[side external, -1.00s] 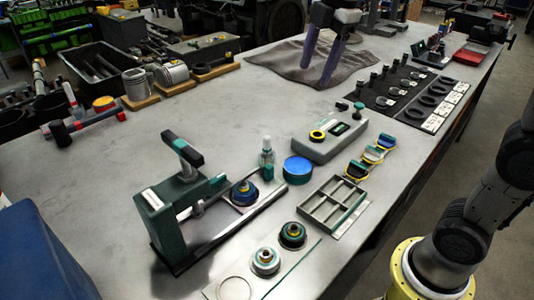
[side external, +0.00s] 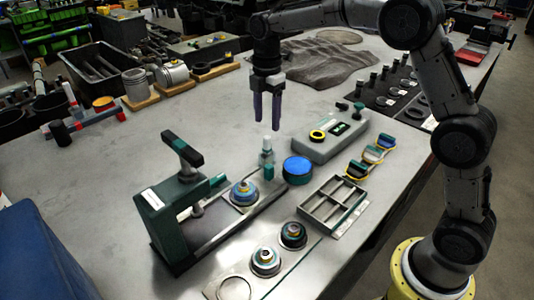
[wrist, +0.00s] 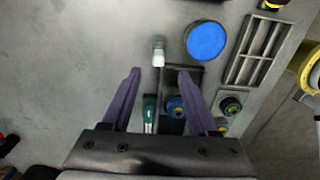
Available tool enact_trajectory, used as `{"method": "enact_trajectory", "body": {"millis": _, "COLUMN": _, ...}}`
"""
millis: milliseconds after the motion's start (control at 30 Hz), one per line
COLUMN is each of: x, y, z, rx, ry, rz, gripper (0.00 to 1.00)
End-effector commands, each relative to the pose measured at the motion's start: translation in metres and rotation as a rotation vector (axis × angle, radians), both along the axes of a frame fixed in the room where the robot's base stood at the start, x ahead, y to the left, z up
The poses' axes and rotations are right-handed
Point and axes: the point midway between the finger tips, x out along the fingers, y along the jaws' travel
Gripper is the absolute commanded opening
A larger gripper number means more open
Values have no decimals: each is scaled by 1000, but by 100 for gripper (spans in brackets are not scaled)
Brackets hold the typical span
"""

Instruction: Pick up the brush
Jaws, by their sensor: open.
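My gripper (side external: 267,120) is open and empty, its two dark purple fingers pointing down above the bench. In the wrist view my gripper (wrist: 160,73) shows its fingers well apart. A small upright piece with a pale top and teal base (side external: 267,158) stands below the fingertips; in the wrist view its white top (wrist: 158,50) lies just beyond the gap between them. I cannot tell whether this piece is the brush. No other thing is clearly a brush.
A blue round tin (side external: 297,170) stands close right of the upright piece. A dark green press (side external: 165,215) stands to the left. A grey divided tray (side external: 332,205) and a grey instrument box (side external: 328,140) are to the right.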

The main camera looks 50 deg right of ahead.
Motion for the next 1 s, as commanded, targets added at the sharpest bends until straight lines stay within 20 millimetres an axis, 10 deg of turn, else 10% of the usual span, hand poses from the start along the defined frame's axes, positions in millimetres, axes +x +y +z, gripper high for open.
{"method": "enact_trajectory", "body": {"millis": 900, "x": 2, "y": 1, "z": -70, "rx": 0, "ry": -2, "rz": 0, "gripper": 60}}
{"method": "enact_trajectory", "body": {"millis": 1000, "x": 2, "y": 1, "z": -70, "rx": 0, "ry": -2, "rz": 0, "gripper": 44}}
